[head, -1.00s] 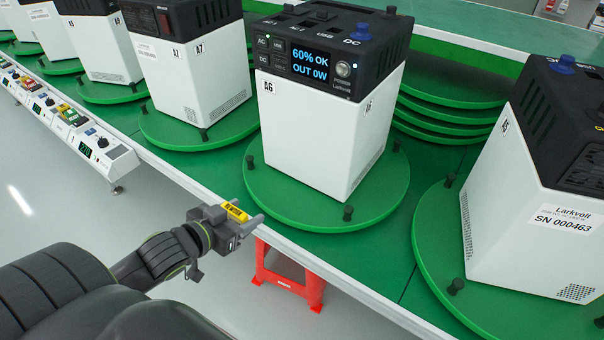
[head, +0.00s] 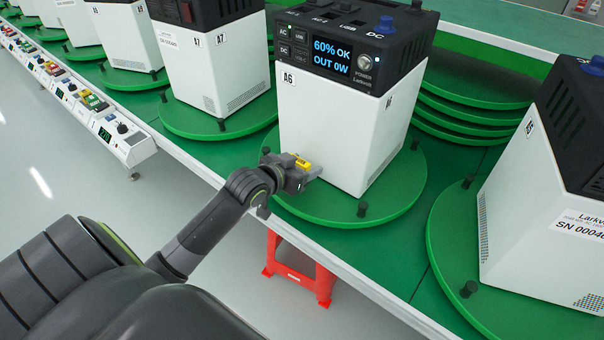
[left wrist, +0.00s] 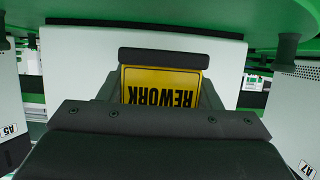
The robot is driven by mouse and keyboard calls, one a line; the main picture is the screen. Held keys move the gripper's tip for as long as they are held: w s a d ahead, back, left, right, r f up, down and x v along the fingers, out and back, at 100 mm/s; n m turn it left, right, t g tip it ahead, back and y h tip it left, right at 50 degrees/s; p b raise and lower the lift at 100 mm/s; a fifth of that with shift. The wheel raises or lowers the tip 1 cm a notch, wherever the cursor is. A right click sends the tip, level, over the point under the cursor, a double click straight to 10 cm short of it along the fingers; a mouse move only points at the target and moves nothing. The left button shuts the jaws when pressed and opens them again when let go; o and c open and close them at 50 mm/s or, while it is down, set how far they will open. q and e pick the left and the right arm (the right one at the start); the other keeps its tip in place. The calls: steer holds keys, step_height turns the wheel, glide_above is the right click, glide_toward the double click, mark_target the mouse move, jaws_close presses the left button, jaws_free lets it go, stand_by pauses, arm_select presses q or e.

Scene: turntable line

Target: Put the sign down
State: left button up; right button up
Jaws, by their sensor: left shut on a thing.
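My left gripper (head: 311,170) is shut on a small yellow sign (head: 302,163). In the left wrist view the sign (left wrist: 165,84) reads REWORK upside down between dark jaw parts. The gripper is at the near edge of a round green turntable (head: 400,190), close in front of the white-and-black power unit marked A6 (head: 325,130). I cannot tell whether the sign touches the turntable or the unit. The unit's display reads 60% OK, OUT 0W. My right gripper is not in view.
Unit A7 (head: 215,70) stands on a turntable to the left, and another unit (head: 540,200) on one to the right. Short black pegs (head: 362,209) rise from the turntable rims. A red stool (head: 300,268) stands below the line's edge.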

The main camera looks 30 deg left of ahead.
arm_select(q)
steer(key=shift+f, duration=1.45)
steer(key=shift+f, duration=0.1)
steer(key=o, duration=1)
steer(key=shift+o, duration=0.2)
steer(key=shift+s, duration=0.15)
steer(key=d+p+v, duration=0.1)
steer(key=v, duration=1.1)
steer(key=shift+a, duration=0.45)
